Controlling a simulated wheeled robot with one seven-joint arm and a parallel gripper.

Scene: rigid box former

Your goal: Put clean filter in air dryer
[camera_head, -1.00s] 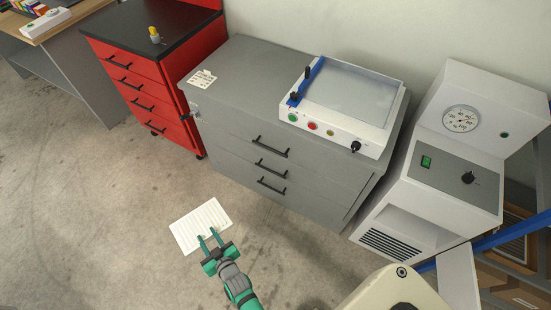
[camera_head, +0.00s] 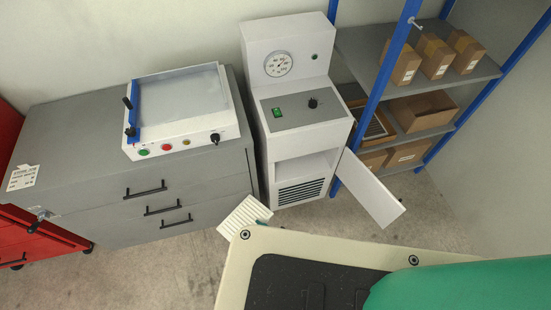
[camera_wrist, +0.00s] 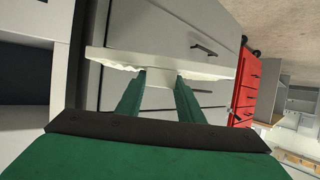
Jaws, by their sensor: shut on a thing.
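The clean filter (camera_head: 241,216) is a white, ribbed flat panel, seen in the head view in front of the gap between the grey cabinet and the dryer. In the wrist view the filter (camera_wrist: 205,71) shows nearly edge-on, and my gripper (camera_wrist: 160,84) is shut on its near edge. In the head view my gripper is mostly hidden behind my own body. The air dryer (camera_head: 289,98) is white with a round gauge and a green switch. Its front bay (camera_head: 303,168) is open and looks empty, above a dark vent grille. Its door (camera_head: 372,188) stands swung out to the right.
A grey drawer cabinet (camera_head: 100,195) with a flat sealing machine (camera_head: 183,105) on top stands left of the dryer. A blue-framed shelf (camera_head: 468,80) on the right holds cardboard boxes and a dark-pleated framed filter (camera_head: 376,126). Floor shows between the cabinet and my base.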

